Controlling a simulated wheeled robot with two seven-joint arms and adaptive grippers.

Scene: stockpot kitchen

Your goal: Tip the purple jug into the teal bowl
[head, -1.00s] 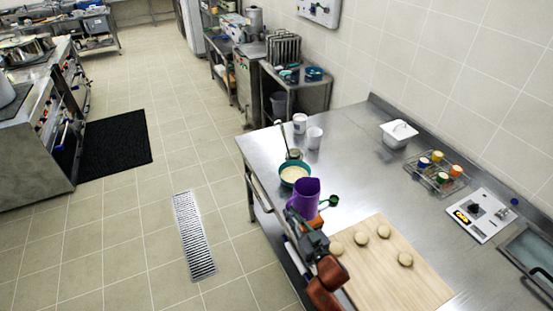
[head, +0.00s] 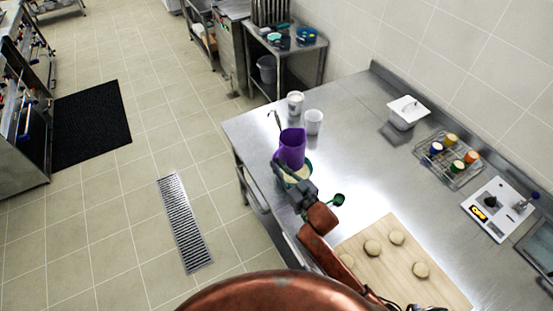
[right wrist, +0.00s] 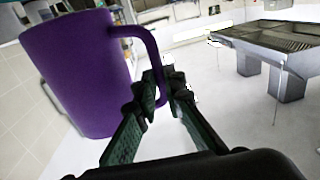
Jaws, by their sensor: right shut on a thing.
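The purple jug (head: 291,148) is held over the teal bowl (head: 309,168), looking close to upright in the head view. My right gripper (head: 279,168) is shut on the jug's handle. In the right wrist view the jug (right wrist: 75,65) fills the left side, and the gripper's fingers (right wrist: 161,88) close around its handle. The bowl holds something pale and is partly hidden behind the jug and gripper. What is inside the jug cannot be seen. My left gripper is not in view.
Two white cups (head: 314,122) stand behind the bowl. A green scoop (head: 337,200) lies to its right. A wooden board (head: 369,270) with several dough rounds is nearer. The middle of the counter is clear.

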